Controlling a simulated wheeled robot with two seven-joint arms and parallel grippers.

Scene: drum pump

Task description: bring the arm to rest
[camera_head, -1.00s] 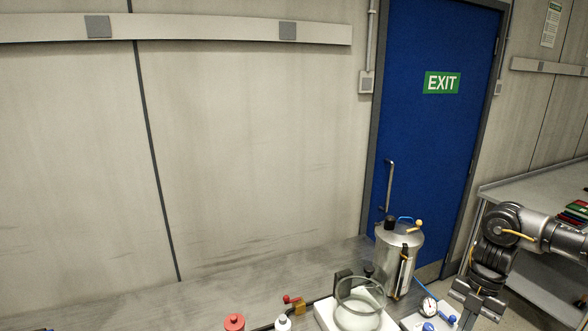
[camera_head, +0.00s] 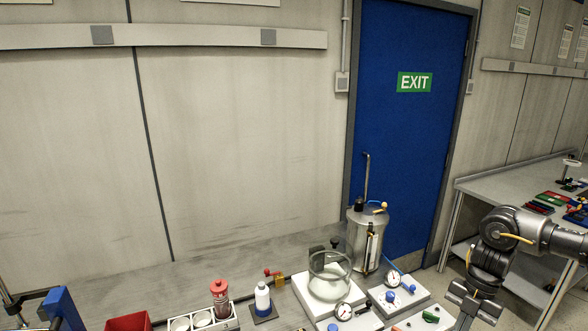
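My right arm comes in from the right edge. Its gripper (camera_head: 472,305) points down at the lower right, just right of the bench equipment. Its fingertips are at or past the bottom edge, so its opening cannot be told. I see nothing held in it. My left gripper is not in view. A steel drum-like vessel (camera_head: 366,240) with a yellow-tipped handle stands upright at the back of the bench (camera_head: 200,279). A clear glass cylinder (camera_head: 329,278) stands on a white base in front of it.
White boxes with a dial gauge (camera_head: 394,280) and blue knobs stand near my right gripper. A red-capped bottle (camera_head: 220,297), a white bottle (camera_head: 262,298) and a red bin (camera_head: 128,322) are further left. A side table (camera_head: 500,185) stands at right. The bench's back left is clear.

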